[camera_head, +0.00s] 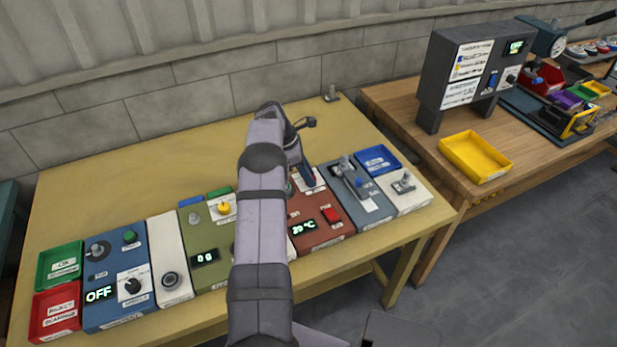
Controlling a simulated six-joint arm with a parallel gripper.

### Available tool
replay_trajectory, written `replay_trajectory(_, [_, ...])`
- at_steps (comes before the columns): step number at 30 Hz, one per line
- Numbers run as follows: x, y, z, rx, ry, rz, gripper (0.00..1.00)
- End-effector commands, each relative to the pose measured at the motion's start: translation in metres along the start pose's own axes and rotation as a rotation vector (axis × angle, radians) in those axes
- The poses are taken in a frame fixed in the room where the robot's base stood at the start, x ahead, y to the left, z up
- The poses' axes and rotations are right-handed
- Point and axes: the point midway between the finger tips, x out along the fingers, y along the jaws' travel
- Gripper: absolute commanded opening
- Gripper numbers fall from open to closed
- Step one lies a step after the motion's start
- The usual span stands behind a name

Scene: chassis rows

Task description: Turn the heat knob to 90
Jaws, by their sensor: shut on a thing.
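The brown-red heat module (320,238) stands in the row on the yellow table, partly behind my arm. Its lit display (303,228) shows a two-digit reading in °C; the digits are too small to read surely. A red switch (331,215) sits to the right of the display. My gripper (307,178) points down at the back part of this module, beside a white label. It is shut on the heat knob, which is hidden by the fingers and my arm. The knob's pointer angle cannot be seen.
A grey module (362,200) with a lever stands close on the right, then a white one (405,192) and a blue tray (378,159). On the left are a green scale module (215,245), a blue module reading OFF (115,270), and green and red trays.

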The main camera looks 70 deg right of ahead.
Motion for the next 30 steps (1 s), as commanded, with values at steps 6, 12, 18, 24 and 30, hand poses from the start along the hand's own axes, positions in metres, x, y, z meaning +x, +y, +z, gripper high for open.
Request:
replay_trajectory(6, [0.0012, 0.0025, 0.0001, 0.097, -0.002, -0.036, 0.05])
replay_trajectory(12, [0.0002, 0.0025, 0.0004, 0.157, -0.001, -0.06, 0.05])
replay_trajectory(18, [-0.0008, 0.0014, 0.0004, 0.177, 0.0, -0.07, 0.05])
replay_trajectory(24, [-0.0011, 0.0012, 0.0004, 0.177, 0.0, -0.071, 0.05])
replay_trajectory(30, [-0.0009, 0.0011, 0.0003, 0.177, 0.0, -0.071, 0.46])
